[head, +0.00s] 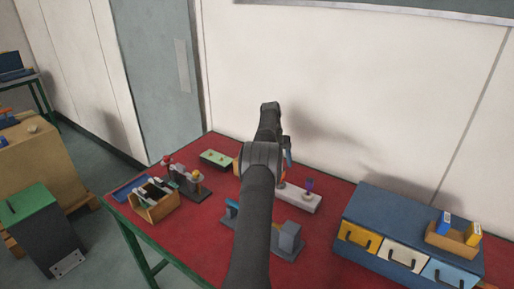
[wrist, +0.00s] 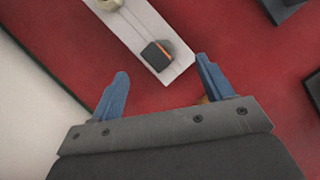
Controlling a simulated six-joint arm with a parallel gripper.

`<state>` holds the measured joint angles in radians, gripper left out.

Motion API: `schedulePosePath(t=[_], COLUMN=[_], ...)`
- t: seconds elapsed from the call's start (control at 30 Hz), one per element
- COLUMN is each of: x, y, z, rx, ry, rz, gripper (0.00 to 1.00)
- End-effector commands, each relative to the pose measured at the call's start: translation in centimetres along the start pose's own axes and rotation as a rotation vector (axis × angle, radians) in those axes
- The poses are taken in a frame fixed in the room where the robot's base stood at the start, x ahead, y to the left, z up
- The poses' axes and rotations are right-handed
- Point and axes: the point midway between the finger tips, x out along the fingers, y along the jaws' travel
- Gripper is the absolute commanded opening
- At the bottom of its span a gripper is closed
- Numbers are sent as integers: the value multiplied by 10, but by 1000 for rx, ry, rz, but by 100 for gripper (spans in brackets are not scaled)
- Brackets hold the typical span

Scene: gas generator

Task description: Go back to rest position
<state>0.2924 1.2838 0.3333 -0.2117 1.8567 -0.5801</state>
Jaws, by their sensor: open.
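My gripper (wrist: 162,88) shows in the wrist view with its two blue fingers spread apart and nothing between them. It hangs above the red table top (wrist: 225,28). A white strip-shaped base (wrist: 140,25) lies below and beyond the fingertips, bearing a dark block with an orange edge (wrist: 157,55) and a beige round part (wrist: 108,4). In the head view my dark arm reaches up the middle of the picture and hides most of the gripper. The white base (head: 305,199) shows right of the arm, with a purple-topped part (head: 309,186) on it.
A blue drawer cabinet (head: 378,208) stands at the right, with a small wooden box (head: 452,242) on top. A wall closes the back.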

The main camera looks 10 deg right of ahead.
Motion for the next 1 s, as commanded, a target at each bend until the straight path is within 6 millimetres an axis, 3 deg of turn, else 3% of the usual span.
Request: schedulePosePath(t=[0.37, 0.7, 1.0], x=[61, 60, 61], y=[0, -7, -8], z=[-25, -23, -23], rx=[0, -248, -301], ry=[-2, 0, 0], rz=[-2, 103, 125], gripper=[73, 73, 73])
